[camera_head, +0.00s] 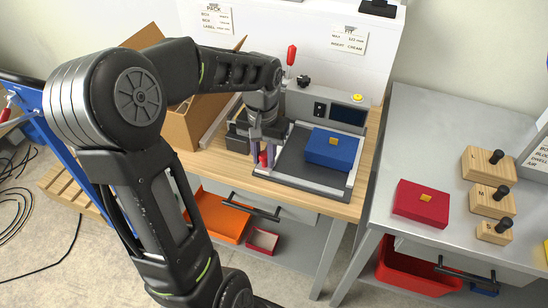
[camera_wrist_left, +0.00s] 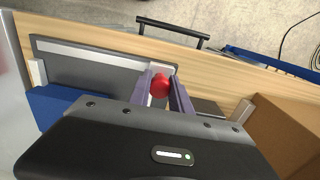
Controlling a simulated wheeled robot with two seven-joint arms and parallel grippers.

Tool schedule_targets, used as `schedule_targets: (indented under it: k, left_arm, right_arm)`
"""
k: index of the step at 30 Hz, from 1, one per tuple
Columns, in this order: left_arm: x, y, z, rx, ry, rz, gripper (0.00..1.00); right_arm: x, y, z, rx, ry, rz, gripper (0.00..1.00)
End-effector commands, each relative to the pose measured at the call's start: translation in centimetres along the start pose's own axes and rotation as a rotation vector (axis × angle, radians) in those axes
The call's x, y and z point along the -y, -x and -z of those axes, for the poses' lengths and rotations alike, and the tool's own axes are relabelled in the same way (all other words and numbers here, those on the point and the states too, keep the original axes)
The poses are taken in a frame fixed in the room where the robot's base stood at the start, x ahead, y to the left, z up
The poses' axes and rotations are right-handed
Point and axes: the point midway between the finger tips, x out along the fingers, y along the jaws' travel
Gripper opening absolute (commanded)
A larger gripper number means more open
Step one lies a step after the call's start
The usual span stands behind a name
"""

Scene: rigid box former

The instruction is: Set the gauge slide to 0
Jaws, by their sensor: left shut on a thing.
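My left arm reaches in from the left over the box former (camera_head: 352,178), a grey machine with a dark bed on the wooden bench. My left gripper (camera_head: 263,157) points down at the machine's left front corner and is shut on a red knob (camera_wrist_left: 161,87). In the left wrist view the round knob sits between the two purple fingers (camera_wrist_left: 166,90). I take the knob for the gauge slide's handle; the scale and its marks are not readable. A blue box (camera_head: 331,148) lies on the bed, right of the gripper. My right gripper is not in view.
A red lever (camera_head: 291,55) and control panel (camera_head: 325,108) stand behind the bed. An open cardboard box (camera_head: 190,115) is at left. The grey table (camera_head: 440,130) at right holds a red box (camera_head: 421,204) and wooden blocks with black knobs (camera_head: 489,162).

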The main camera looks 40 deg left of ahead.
Motion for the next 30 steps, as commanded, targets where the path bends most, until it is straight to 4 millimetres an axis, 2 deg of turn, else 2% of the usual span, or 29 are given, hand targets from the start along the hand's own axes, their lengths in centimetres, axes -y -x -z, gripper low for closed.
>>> schedule_targets:
  k: [4, 5, 12, 23, 30]
  left_arm:
    - [0.2, 0.1, 0.1, -0.003, 0.002, 0.004, 0.00]
    - [0.2, 0.1, 0.1, -0.004, 0.002, 0.004, 0.26]
    - [0.1, 0.1, 0.1, -0.002, 0.002, 0.003, 0.45]
    - [0.1, 0.5, 0.1, -0.004, 0.001, 0.003, 0.46]
    - [0.1, 3.7, 0.2, -0.007, 0.002, 0.003, 0.46]
  right_arm:
    - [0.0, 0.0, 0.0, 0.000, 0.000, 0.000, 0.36]
    - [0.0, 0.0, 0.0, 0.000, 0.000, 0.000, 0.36]
    - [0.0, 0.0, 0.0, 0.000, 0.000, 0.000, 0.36]
    - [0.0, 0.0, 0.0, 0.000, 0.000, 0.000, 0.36]
    - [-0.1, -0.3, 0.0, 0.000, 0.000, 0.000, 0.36]
